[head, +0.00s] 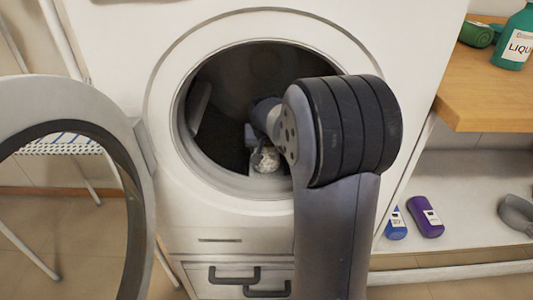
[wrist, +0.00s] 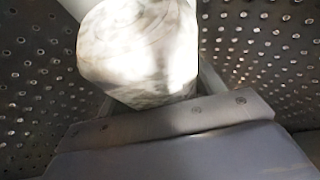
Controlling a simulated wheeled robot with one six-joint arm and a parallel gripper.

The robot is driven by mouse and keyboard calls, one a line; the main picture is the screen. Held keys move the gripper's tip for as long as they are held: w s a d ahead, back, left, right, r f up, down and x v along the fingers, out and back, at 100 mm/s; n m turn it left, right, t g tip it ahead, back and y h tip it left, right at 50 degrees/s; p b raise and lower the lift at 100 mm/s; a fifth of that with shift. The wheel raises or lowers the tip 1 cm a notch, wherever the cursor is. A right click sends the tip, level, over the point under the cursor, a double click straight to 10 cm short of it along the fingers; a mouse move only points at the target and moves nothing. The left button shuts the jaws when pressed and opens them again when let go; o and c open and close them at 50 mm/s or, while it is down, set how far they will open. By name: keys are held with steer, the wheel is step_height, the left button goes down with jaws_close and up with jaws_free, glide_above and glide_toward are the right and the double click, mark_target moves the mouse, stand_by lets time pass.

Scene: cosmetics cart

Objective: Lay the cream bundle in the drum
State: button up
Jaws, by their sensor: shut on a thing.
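The cream bundle (head: 266,160) shows low inside the round opening of the washing machine, partly covered by my wrist. In the wrist view the bundle (wrist: 140,48) is a pale, rounded roll with faint swirls, large at the top centre. My gripper (wrist: 150,96) is shut on the bundle, with its fingers mostly hidden behind it. The drum (head: 228,85) is a dark cavity in the head view. Its perforated metal wall (wrist: 270,45) surrounds the bundle and gripper in the wrist view. I cannot tell whether the bundle touches the drum.
The washer door (head: 140,220) hangs open at the left. The opening's pale rim (head: 235,190) lies around my arm. A wooden counter (head: 470,95) at the right holds a teal bottle (head: 515,40).

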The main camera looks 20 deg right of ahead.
steer(key=shift+f, duration=0.3)
steer(key=shift+f, duration=0.15)
steer(key=o, duration=1.2)
steer(key=shift+r, duration=0.35)
steer(key=p+v, duration=0.4)
steer(key=v, duration=0.6)
steer(key=shift+s+r, duration=0.15)
steer(key=shift+r, duration=0.2)
steer(key=shift+s+a+r, duration=0.2)
steer(key=shift+s+r, duration=0.1)
steer(key=shift+r, duration=0.15)
